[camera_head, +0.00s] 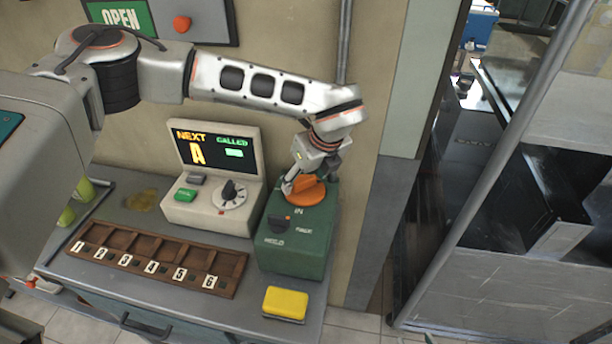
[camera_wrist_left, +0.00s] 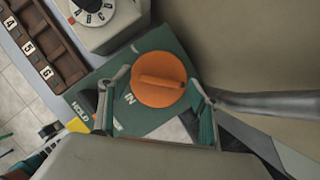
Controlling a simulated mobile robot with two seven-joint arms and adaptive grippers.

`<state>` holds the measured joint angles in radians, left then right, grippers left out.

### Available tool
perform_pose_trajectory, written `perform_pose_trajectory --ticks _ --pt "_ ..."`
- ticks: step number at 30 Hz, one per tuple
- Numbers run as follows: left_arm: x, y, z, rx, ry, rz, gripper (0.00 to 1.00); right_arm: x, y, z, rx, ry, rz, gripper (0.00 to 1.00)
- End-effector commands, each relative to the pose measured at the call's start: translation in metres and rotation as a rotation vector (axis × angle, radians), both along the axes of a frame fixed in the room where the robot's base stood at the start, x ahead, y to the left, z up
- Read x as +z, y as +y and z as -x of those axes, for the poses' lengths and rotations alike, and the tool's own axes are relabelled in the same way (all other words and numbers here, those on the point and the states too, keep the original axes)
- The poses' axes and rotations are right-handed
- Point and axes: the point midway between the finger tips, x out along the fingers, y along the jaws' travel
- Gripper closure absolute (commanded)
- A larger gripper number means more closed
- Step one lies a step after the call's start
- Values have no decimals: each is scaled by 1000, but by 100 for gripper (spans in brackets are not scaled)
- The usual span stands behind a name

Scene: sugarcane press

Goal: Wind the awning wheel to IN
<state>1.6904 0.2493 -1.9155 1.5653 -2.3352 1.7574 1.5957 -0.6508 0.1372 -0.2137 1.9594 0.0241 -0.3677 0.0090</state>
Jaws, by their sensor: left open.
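The awning wheel (camera_head: 307,194) is an orange disc with a raised bar across it, on top of a green box (camera_head: 290,255). The word IN is printed beside the wheel, and the wheel also shows in the left wrist view (camera_wrist_left: 160,72). My left gripper (camera_head: 301,182) is over the wheel, pointing down. In the left wrist view its two fingers (camera_wrist_left: 156,100) are spread, one on each side of the disc, with the bar between them. I cannot tell whether either finger touches the wheel. My right gripper is not in view.
A black lever (camera_head: 282,221) sits on the green box near HOLD. Left of it stands a grey console (camera_head: 215,185) with a dial. A brown numbered tray (camera_head: 155,260) and a yellow block (camera_head: 285,303) lie on the counter. A vertical pipe (camera_head: 344,45) runs behind my left arm.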

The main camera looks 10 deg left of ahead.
Motion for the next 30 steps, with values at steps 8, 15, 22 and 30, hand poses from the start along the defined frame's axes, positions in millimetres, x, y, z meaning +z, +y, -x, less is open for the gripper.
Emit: perform_pose_trajectory --ticks 8,15,22,30 --pt "0 0 0 0 0 0 50 3 0 -2 0 -6 0 60" --pt "0 0 0 0 0 0 76 3 -1 -3 0 -8 0 60" --pt "-1 1 0 -30 -1 0 76 -3 -1 -2 1 -6 2 60" --pt "-4 2 0 -184 0 1 76 -27 -2 1 1 2 3 60"
